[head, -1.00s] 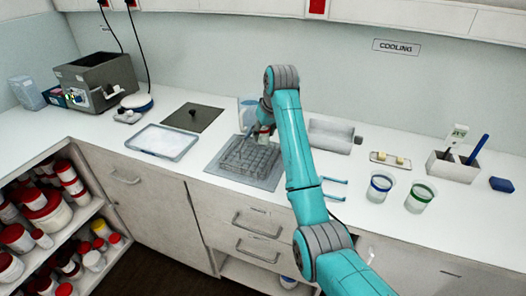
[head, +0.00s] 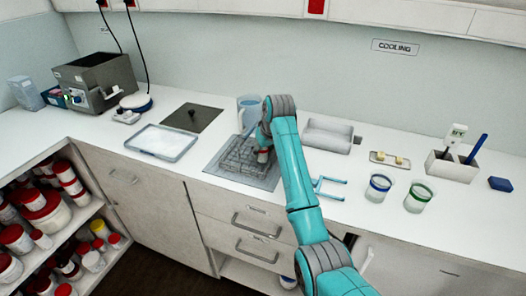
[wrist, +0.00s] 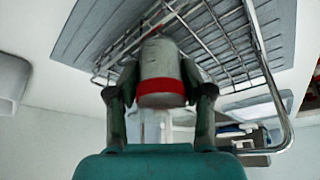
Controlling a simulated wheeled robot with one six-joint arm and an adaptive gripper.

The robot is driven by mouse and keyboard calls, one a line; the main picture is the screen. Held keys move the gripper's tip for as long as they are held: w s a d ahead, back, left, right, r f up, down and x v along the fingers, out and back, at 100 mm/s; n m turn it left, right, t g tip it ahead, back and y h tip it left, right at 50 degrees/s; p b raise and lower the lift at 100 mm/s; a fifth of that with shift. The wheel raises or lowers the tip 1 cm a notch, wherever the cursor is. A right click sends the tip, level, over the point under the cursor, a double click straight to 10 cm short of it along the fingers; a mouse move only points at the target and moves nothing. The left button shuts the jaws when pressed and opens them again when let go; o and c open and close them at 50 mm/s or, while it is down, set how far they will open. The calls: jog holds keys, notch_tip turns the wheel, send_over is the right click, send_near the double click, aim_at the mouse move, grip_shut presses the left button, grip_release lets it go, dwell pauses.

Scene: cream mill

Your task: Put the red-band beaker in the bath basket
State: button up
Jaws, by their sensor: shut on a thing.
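The red-band beaker (wrist: 162,70) is pale with a red band near one end, and it sits between the two fingers of my gripper (wrist: 160,82), which is shut on it. The bath basket (head: 238,157) is a wire basket in the grey bath (head: 262,184) set in the counter. In the head view my gripper (head: 264,148) is low over the right part of the basket, partly hidden by my arm. In the wrist view the basket's wires (wrist: 205,30) are close behind the beaker. I cannot tell whether the beaker touches the basket floor.
A blue-banded beaker (head: 378,188) and a green-banded beaker (head: 418,198) stand to the right. A clear jug (head: 249,108) stands behind the basket. A white tray (head: 162,143) lies left, a grey bin (head: 328,136) right. A teal pronged item (head: 328,184) lies beside my arm.

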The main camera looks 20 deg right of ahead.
jog(key=o, duration=1)
jog(key=v, duration=1.2)
